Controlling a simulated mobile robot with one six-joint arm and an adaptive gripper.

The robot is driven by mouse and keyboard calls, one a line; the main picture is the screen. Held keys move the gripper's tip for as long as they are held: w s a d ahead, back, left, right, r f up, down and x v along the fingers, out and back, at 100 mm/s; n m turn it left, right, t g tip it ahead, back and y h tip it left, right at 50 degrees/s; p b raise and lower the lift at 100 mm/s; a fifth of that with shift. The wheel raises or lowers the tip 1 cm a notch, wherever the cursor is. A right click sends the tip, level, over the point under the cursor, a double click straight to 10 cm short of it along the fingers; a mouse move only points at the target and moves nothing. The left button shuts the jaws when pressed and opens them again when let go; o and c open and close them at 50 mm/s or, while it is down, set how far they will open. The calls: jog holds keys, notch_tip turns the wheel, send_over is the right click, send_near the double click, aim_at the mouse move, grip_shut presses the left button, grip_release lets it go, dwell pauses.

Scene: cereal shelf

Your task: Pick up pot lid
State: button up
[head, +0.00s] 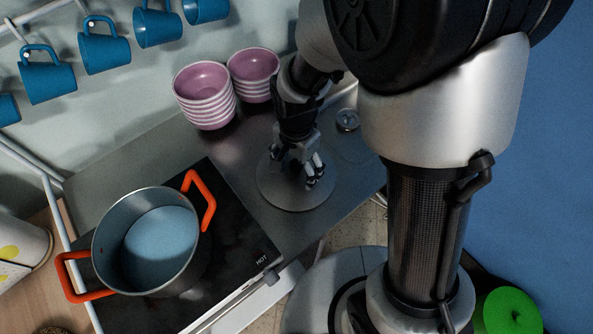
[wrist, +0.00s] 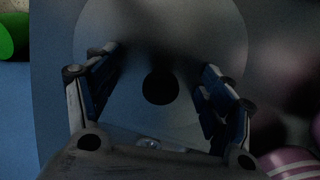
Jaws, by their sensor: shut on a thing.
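The pot lid (head: 287,199) is a flat grey disc at the middle of the head view, over the metal counter right of the stove. My gripper (head: 302,170) points down at its centre and is shut on it. In the wrist view the lid (wrist: 185,22) lies beyond the fingers, with a dark round spot at its centre. My gripper's fingers (wrist: 163,80) flank that spot. The grip contact is too dark to make out. Whether the lid touches the counter or hangs just above it, I cannot tell.
A steel pot (head: 118,228) with orange handles stands uncovered on the black stove (head: 232,232). Stacked pink bowls (head: 204,100) stand behind the lid. A small round metal thing (head: 347,120) is to its right. Blue mugs (head: 105,52) hang at the upper left.

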jog(key=shift+s+d+f, duration=0.1)
jog(key=shift+s, duration=0.05)
jog(key=c, duration=0.6)
jog(key=shift+c, duration=0.2)
